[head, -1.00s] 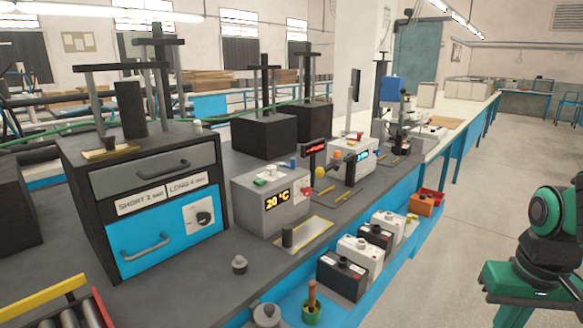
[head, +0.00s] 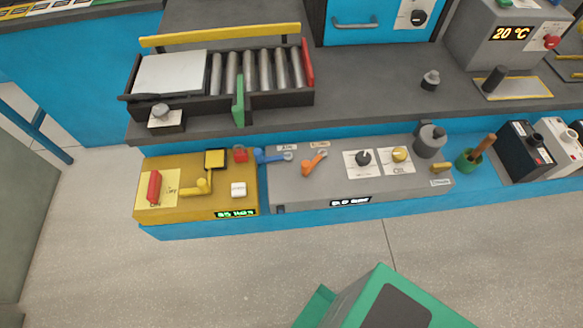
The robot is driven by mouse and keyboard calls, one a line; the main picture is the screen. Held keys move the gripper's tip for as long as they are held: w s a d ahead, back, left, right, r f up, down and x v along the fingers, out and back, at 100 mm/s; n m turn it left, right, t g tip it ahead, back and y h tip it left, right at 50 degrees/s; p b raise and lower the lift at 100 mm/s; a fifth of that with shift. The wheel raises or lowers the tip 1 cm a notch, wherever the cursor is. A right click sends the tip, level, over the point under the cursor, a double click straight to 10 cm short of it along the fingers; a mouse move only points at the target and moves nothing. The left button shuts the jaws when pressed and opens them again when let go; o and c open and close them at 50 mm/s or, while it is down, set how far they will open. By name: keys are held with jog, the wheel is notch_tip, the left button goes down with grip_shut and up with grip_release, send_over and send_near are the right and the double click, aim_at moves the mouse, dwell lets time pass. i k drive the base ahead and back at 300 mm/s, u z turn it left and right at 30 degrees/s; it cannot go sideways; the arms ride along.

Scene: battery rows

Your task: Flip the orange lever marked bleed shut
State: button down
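The orange lever (head: 311,163) sits on top of the grey panel box (head: 330,187), on the low blue shelf in front of the bench. Its handle slants down and left from a grey pivot at its upper right. A small label (head: 320,145) lies just behind it, too small to read. A blue lever (head: 268,157) lies just left of it, its handle pointing left from its pivot. My gripper is not in the picture; only a green and dark part of my body shows at the bottom.
Right of the orange lever are a black knob (head: 363,157) and a yellow knob (head: 399,154). A yellow control box (head: 197,190) adjoins on the left. Behind stands a roller tray (head: 215,105) with a green post (head: 239,100). The floor (head: 240,270) in front is clear.

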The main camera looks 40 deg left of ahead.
aim_at(307, 166)
jog(key=u, duration=1.1)
jog(key=k, duration=0.55)
jog(key=u, duration=0.45)
jog(key=i, duration=0.5)
jog(key=z, duration=0.1)
